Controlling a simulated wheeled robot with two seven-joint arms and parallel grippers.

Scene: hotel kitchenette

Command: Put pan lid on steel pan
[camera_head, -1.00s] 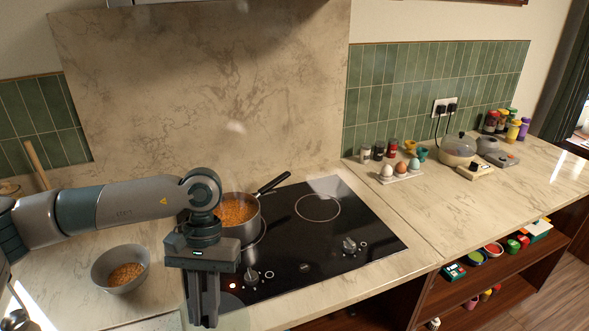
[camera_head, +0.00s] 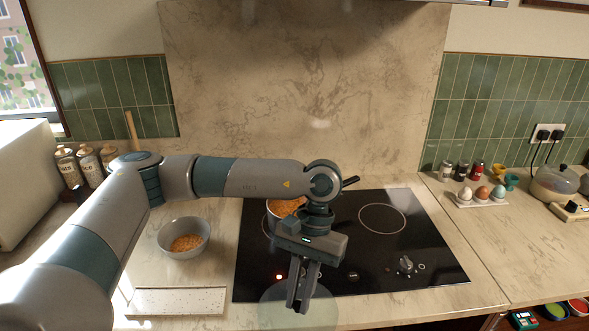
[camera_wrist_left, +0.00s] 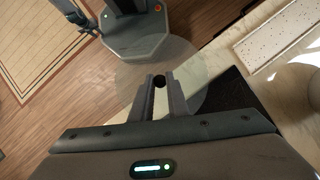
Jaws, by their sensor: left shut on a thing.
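The steel pan (camera_head: 272,221) stands on the back left part of the hob. It holds orange food, and its dark handle points back right. My left arm hides much of it. My left gripper (camera_head: 299,308) points down in front of the pan, over the hob's front edge. It is shut on the knob of the clear pan lid (camera_head: 270,312). In the left wrist view the lid (camera_wrist_left: 130,72) shows as a see-through disc, with its dark knob between the fingertips (camera_wrist_left: 160,84).
A grey bowl (camera_head: 168,240) of orange food stands left of the black hob (camera_head: 425,262). A speckled white board (camera_head: 178,301) lies at the counter's front left. An egg holder (camera_head: 482,201) and spice jars (camera_head: 461,171) stand right of the hob.

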